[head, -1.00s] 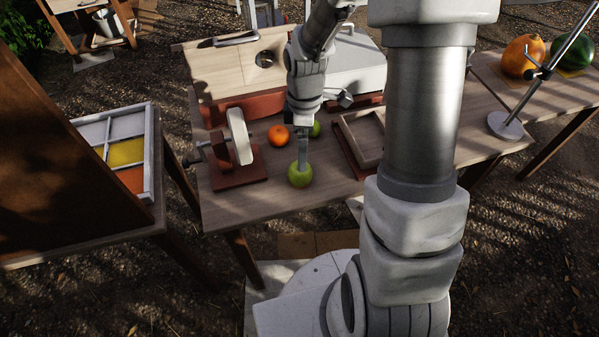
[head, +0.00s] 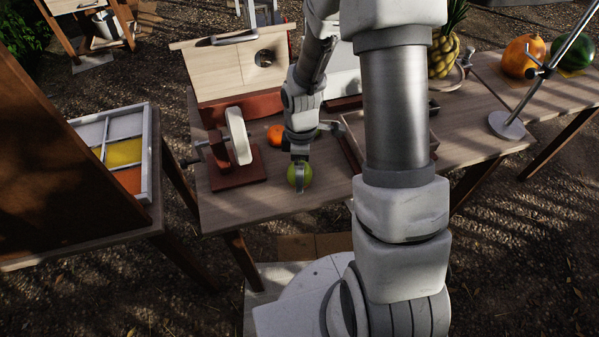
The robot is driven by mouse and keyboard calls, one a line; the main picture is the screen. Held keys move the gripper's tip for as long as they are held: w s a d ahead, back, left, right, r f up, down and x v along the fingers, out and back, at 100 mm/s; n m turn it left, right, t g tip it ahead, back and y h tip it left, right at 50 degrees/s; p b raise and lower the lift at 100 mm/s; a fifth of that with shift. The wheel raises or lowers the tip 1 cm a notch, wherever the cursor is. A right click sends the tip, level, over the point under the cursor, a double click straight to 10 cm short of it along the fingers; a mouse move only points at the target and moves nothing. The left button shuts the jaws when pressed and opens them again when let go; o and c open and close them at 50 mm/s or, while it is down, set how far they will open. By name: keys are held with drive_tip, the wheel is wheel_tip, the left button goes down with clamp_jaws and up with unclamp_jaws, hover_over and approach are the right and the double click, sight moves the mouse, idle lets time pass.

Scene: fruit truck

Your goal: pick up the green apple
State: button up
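The green apple (head: 308,177) sits near the front edge of the wooden table, in the head view. My gripper (head: 299,178) points down at it. One grey finger lies across the front of the apple, and green shows on both sides of this finger. The other finger is hidden, so I cannot tell whether the gripper is closed on the apple. The apple appears to be at table height.
An orange (head: 275,134) lies just behind, partly covered by my arm. A grinding wheel on a red-brown base (head: 237,172) stands to the left. A wooden tray (head: 349,148) is to the right, partly behind my arm. A pineapple (head: 443,55) stands farther right.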

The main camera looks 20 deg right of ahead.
drive_tip(key=c, duration=1.3)
